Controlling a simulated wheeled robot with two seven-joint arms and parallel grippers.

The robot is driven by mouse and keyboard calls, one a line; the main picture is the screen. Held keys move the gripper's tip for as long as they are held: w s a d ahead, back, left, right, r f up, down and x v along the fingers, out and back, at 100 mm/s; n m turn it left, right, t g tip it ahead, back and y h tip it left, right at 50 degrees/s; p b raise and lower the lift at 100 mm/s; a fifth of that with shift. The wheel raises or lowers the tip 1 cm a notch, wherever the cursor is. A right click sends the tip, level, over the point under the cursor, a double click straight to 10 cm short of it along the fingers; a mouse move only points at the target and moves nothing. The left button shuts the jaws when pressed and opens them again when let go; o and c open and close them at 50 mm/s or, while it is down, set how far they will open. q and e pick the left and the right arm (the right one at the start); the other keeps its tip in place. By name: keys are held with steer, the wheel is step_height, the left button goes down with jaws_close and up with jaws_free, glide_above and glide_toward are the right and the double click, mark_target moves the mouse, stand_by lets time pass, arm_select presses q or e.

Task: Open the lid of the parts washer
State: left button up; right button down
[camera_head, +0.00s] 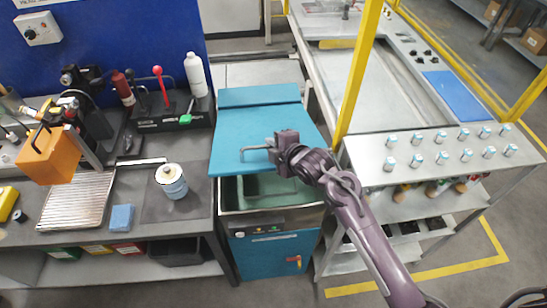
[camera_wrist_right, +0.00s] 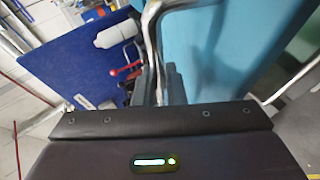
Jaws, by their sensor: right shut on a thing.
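The parts washer (camera_head: 265,258) is a blue cabinet with a steel front rim, in the middle of the head view. Its blue lid (camera_head: 250,122) is raised at the front edge, and a green-grey basin (camera_head: 285,193) shows below that edge. A metal bar handle (camera_head: 251,148) is on the lid's front. My right gripper (camera_head: 272,147) is shut on this handle. In the right wrist view, the handle (camera_wrist_right: 152,30) runs between the fingers (camera_wrist_right: 160,84) and the lid (camera_wrist_right: 208,50) fills the area behind. The left gripper is not in view.
At left, a workbench (camera_head: 138,212) carries a white-and-blue can (camera_head: 171,180), an orange box (camera_head: 48,155) and a white bottle (camera_head: 196,74). At right, a steel table (camera_head: 375,150) with several small cups and a yellow post (camera_head: 357,70) stand close to my right arm.

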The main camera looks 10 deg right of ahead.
steer(key=w+r+g, duration=0.2)
steer(key=w+r, duration=0.4)
steer(key=r, duration=0.3)
steer(key=shift+w+m+g, duration=0.15)
steer(key=shift+m+g, duration=0.25)
steer(key=shift+r, duration=0.1)
